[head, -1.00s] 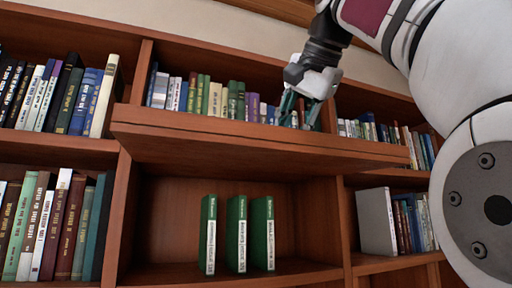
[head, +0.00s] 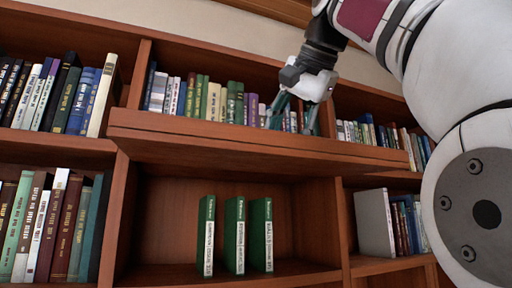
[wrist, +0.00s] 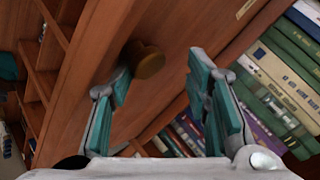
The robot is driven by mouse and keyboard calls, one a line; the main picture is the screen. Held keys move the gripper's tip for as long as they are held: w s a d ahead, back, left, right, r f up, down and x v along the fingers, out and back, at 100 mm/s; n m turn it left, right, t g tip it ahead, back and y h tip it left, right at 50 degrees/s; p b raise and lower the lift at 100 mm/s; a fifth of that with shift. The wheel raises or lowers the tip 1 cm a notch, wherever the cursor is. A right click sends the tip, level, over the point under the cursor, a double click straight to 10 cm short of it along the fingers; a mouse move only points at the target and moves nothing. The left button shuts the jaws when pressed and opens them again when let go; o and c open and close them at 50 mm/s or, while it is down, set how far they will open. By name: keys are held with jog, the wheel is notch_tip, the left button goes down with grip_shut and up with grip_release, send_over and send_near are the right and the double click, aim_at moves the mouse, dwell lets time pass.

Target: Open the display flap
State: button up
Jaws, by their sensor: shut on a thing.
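The display flap (head: 245,139) is a wide reddish-brown wooden board, swung up and jutting out above an open compartment. A round brass-brown knob (wrist: 148,60) on the flap's face (wrist: 170,25) shows in the wrist view. My gripper (head: 293,128) is at the flap's upper side, right of its middle. In the wrist view its teal-padded fingers (wrist: 163,80) stand apart, with the knob beyond the left fingertip. The knob is hidden in the head view.
Three green books (head: 235,236) stand upright in the compartment below the flap. A row of books (head: 197,97) stands behind the flap's upper side. More book-filled shelves (head: 60,95) lie to the left and right.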

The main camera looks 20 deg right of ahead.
jog(key=shift+s+r, duration=0.4)
jog(key=shift+r, duration=0.1)
jog(key=shift+s+r, duration=0.4)
jog(key=shift+s, duration=0.2)
jog(key=s, duration=1.2)
jog(key=shift+s, duration=0.2)
jog(key=shift+f, duration=0.1)
